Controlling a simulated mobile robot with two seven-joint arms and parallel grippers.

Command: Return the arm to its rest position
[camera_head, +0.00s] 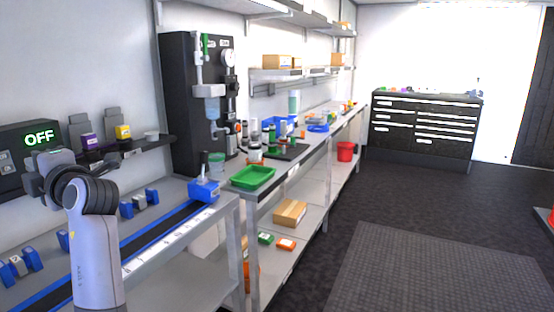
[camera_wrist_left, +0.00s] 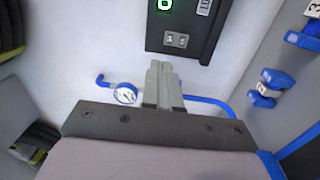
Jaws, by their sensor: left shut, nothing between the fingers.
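My left arm (camera_head: 96,250) rises at the lower left of the head view, bent at its dark wrist joint. The left gripper (camera_head: 48,170) is near the wall display, partly hidden by my own wrist. In the left wrist view its two grey fingers (camera_wrist_left: 163,82) are together, with nothing between them. They point towards the black display box (camera_wrist_left: 185,28). That box (camera_head: 38,142) reads OFF in green in the head view. My right gripper is not in view.
A workbench (camera_head: 215,212) with blue-edged rail runs below my arm, holding several blue blocks (camera_head: 203,190). A black foam proportioner panel (camera_head: 180,110) stands behind it. A green tray (camera_head: 252,177) sits farther along. A small gauge (camera_wrist_left: 124,93) is near the fingers. Open floor (camera_head: 420,270) lies right.

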